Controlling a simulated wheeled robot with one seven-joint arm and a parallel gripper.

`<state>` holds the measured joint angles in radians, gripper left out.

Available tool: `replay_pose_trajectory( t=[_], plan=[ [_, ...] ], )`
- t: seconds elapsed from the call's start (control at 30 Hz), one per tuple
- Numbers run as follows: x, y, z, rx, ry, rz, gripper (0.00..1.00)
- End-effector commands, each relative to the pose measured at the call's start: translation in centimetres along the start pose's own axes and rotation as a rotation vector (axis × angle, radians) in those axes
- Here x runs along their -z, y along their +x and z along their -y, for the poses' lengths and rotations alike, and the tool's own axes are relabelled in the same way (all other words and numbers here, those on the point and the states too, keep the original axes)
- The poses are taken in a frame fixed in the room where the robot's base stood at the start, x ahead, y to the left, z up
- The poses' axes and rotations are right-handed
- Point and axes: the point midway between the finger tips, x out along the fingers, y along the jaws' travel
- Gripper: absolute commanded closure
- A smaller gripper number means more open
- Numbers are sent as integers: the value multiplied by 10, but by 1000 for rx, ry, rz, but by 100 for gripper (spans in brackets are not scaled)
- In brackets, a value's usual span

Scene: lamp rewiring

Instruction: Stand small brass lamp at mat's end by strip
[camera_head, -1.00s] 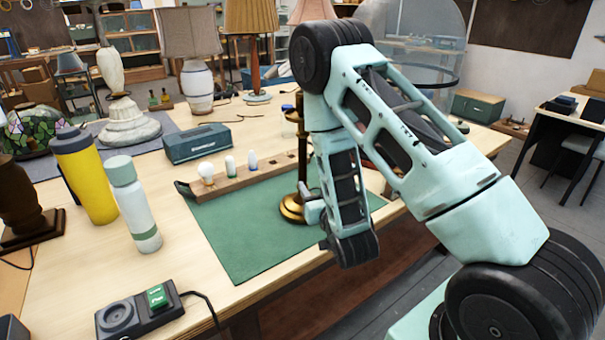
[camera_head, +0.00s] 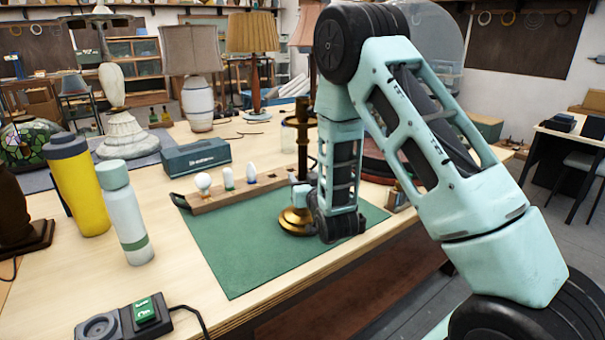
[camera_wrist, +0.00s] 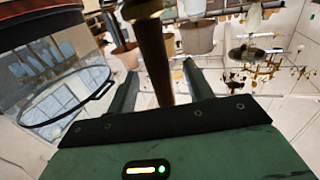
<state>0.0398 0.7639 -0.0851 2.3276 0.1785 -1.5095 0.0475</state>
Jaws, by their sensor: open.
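The small brass lamp (camera_head: 297,222) stands upright on the green mat (camera_head: 236,246), right of the mat's middle, its round base on the mat. It has a thin dark brass stem and no shade. The wooden strip (camera_head: 213,199) with several white bulbs runs along the mat's back edge; its right end passes behind the lamp stem. My gripper (camera_head: 301,192) is at the lamp's lower stem, partly hidden by my arm. In the wrist view, my open gripper (camera_wrist: 162,88) has one finger on each side of the brass stem (camera_wrist: 154,55), with gaps on both sides.
A teal box (camera_head: 196,156) sits behind the strip. A yellow tumbler (camera_head: 78,185) and a pale bottle (camera_head: 125,215) stand left of the mat. A switch box (camera_head: 125,320) lies at the front left. Larger lamps stand behind. Small items lie right of the mat.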

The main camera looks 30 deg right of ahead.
Motion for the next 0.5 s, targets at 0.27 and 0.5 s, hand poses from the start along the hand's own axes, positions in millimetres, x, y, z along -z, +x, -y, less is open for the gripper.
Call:
replay_pose_trajectory(
  t=[0.27,0.5],
  plan=[
    [0,20,0,0,0,0,49],
    [-1,20,0,1,0,1,49]
  ],
)
